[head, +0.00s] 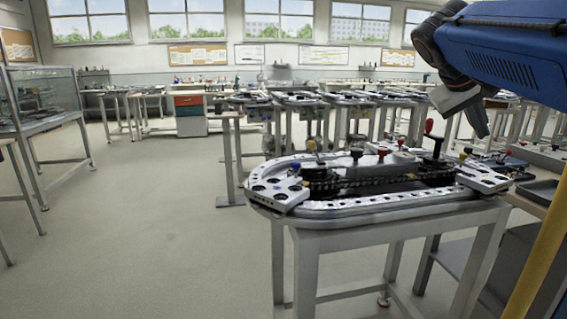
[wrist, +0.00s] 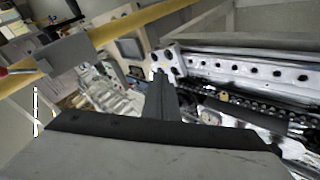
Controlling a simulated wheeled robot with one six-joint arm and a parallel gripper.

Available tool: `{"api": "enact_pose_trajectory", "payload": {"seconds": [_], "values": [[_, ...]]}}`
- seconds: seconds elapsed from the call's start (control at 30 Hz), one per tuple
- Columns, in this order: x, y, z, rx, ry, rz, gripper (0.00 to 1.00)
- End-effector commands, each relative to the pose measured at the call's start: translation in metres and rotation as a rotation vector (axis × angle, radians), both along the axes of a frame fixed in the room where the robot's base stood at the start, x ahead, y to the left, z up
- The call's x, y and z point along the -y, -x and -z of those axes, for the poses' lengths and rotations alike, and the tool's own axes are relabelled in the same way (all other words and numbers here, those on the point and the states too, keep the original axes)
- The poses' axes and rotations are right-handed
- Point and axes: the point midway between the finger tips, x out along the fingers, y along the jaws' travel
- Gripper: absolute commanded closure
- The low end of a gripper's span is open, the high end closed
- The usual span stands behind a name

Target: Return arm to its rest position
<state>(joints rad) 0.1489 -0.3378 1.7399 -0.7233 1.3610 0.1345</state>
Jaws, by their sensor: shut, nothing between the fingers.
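My arm reaches in from the top right of the head view. My gripper (head: 484,128) hangs at its end with the fingers pointing down, above the right end of the ring track (head: 380,209). In the wrist view my gripper (wrist: 160,80) shows as one dark narrow shape, with the fingers together and nothing held. The track is a metal oval with a dark chain in the middle, on a white-legged table. The track also shows at the right of the wrist view (wrist: 270,68).
A yellow post (head: 540,250) stands at the lower right. A dark tray (head: 541,190) lies on a side table at the right. More track tables (head: 300,99) stand behind. A glass case (head: 40,95) is at the left. The floor at left is clear.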

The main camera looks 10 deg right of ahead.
Motion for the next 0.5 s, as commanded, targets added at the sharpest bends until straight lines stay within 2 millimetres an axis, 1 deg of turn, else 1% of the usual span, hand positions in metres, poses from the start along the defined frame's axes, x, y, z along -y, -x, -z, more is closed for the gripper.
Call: {"api": "enact_pose_trajectory", "payload": {"seconds": [0.03,0.07,0.1,0.17,0.2,0.27,0.3,0.37,0.4,0.47,0.5], "values": [[-0.016,0.01,0.025,-0.003,-0.042,-0.043,1.0],[-0.026,0.014,0.04,-0.007,-0.07,-0.068,1.0],[-0.039,0.021,0.06,-0.008,-0.107,-0.1,1.0],[-0.059,0.031,0.09,-0.009,-0.162,-0.145,1.0],[-0.072,0.039,0.109,-0.009,-0.199,-0.174,1.0],[-0.091,0.051,0.139,-0.009,-0.254,-0.214,1.0],[-0.104,0.06,0.158,-0.007,-0.291,-0.238,1.0],[-0.123,0.073,0.187,-0.004,-0.346,-0.271,1.0],[-0.136,0.083,0.206,-0.003,-0.382,-0.292,1.0],[-0.154,0.097,0.234,0.002,-0.437,-0.321,1.0],[-0.165,0.107,0.252,0.007,-0.471,-0.337,1.0]]}}
